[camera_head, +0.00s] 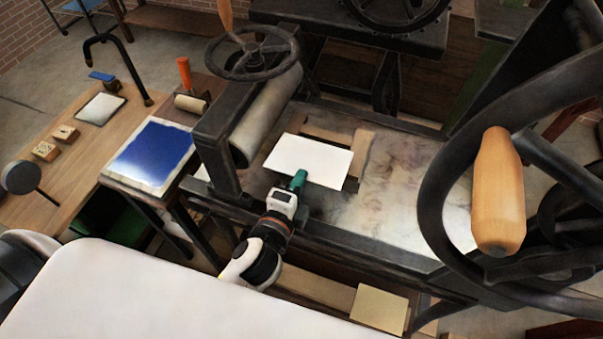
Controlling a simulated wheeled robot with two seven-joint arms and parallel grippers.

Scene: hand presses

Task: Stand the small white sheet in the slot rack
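The small white sheet (312,158) lies flat, roughly level, over the bed of the middle press. My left gripper (299,178) comes up from below with its green fingertips at the sheet's near edge. The upper finger overlaps that edge, and the fingers look shut on the sheet. The lower finger is hidden, and I cannot tell whether the sheet touches the bed. A dark and tan frame or board (354,146) shows partly from under the sheet. I cannot make out a slot rack for certain. My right gripper is not in view.
The press roller (266,116) and handwheel (252,52) stand behind left of the sheet. A large wheel with a wooden handle (498,190) blocks the right. The stained press bed (400,200) is bare right of the sheet. A blue-inked slab (152,154) and wooden table (50,205) are at left.

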